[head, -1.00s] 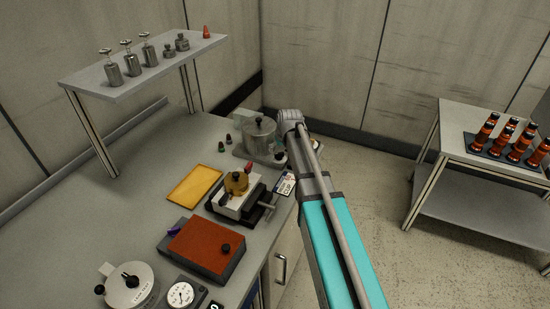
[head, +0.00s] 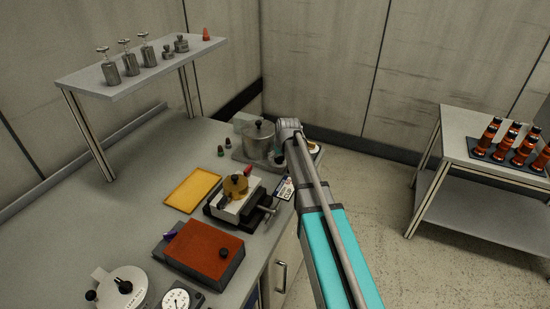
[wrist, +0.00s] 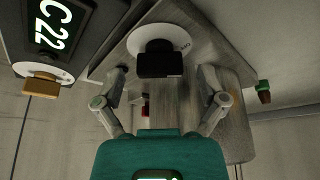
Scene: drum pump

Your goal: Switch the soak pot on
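The soak pot, a grey metal lidded pot (head: 259,142), stands at the far right end of the bench. In the wrist view a black knob (wrist: 160,62) sits on a round white dial (wrist: 150,32) with small lettering, on a grey casing. My gripper (wrist: 164,80) is open, its two fingers apart on either side of the knob, with nothing between them in grip. I cannot tell whether either finger touches the knob. In the head view my arm hides most of the gripper beside the pot.
A lit display (wrist: 55,25) reading 22 C and a tan knob (wrist: 40,82) are at left in the wrist view. A vise (head: 237,198), yellow tray (head: 193,189) and red-topped box (head: 204,248) occupy the bench. A side table (head: 490,185) with bottles stands right.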

